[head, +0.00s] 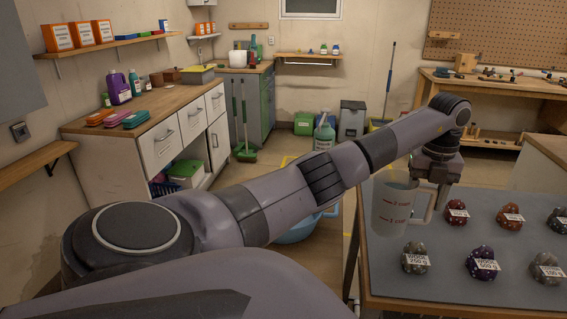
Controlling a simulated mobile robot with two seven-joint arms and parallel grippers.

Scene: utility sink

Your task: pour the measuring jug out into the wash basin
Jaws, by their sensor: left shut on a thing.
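The measuring jug (391,208) is a translucent pale cup with red markings and a handle on its right side. It is upright at the left edge of the grey-topped table on the right. I cannot tell whether its base touches the top or hangs just above it. My left gripper (432,194) points down and is shut on the jug's handle. The jug's contents do not show clearly. The wash basin (297,234) is blue and sits left of the jug, lower down. My left arm hides most of it. My right gripper is not in view.
The grey table top (440,225) holds several labelled wool bundles (483,263) to the right of the jug. A wooden counter (150,105) with bottles and cloths stands at the left.

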